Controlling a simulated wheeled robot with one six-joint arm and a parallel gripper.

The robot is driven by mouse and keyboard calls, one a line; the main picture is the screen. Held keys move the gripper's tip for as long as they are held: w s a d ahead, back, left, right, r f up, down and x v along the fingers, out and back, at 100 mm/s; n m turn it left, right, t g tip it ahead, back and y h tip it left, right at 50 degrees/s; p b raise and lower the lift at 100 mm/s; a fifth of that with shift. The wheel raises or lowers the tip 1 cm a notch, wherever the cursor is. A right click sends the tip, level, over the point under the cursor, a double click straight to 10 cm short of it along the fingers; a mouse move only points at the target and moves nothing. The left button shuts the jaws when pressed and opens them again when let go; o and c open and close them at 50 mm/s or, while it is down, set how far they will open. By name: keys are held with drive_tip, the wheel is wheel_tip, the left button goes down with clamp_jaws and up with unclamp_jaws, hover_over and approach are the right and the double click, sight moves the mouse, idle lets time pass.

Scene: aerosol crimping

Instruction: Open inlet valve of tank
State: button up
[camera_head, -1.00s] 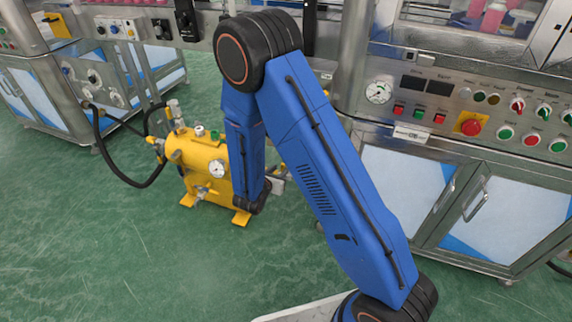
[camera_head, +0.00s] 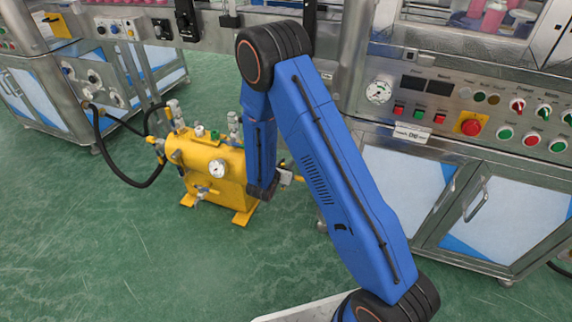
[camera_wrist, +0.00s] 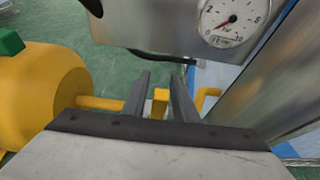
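The yellow tank (camera_head: 218,165) stands on the floor left of centre in the head view, partly behind my blue arm. Its rounded end (camera_wrist: 40,90) fills the left of the wrist view. A yellow pipe (camera_wrist: 100,103) runs from it toward my fingers. A small upright yellow piece (camera_wrist: 160,101), which looks like the valve handle, stands between the two dark fingers of my gripper (camera_wrist: 160,95). The fingers are apart, with a visible gap on either side of it. My gripper is mostly hidden behind my arm in the head view.
A pressure gauge (camera_wrist: 232,20) on a metal panel is ahead in the wrist view. A steel cabinet (camera_head: 440,195) with buttons stands right of the tank. A black hose (camera_head: 115,178) loops on the tank's left. Green floor (camera_head: 120,260) in front is clear.

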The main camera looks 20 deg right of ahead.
clamp_jaws()
drive_tip(key=shift+w+a+n+h, duration=0.45)
drive_tip(key=shift+a+n+h, duration=0.05)
drive_tip(key=shift+a+n, duration=0.2)
drive_tip(key=shift+w+a+f+n+g+h, duration=0.35)
drive_tip(key=shift+w+a+n+g+h, duration=0.3)
drive_tip(key=shift+n, duration=0.25)
drive_tip(key=shift+w+a+f+n+h, duration=0.35)
drive_tip(key=shift+a+f+n+h, duration=0.25)
drive_tip(key=shift+n, duration=0.3)
drive_tip(key=shift+w+a+f+n+g+h, duration=0.15)
drive_tip(key=shift+w+a+f+n+h, duration=0.15)
drive_tip(key=shift+n, duration=0.3)
drive_tip(key=shift+w+a+f+n+g+h, duration=0.15)
drive_tip(key=shift+a+f+n+h, duration=0.1)
drive_tip(key=shift+a+f+n, duration=0.25)
drive_tip(key=shift+d+r, duration=0.1)
drive_tip(key=shift+r, duration=0.05)
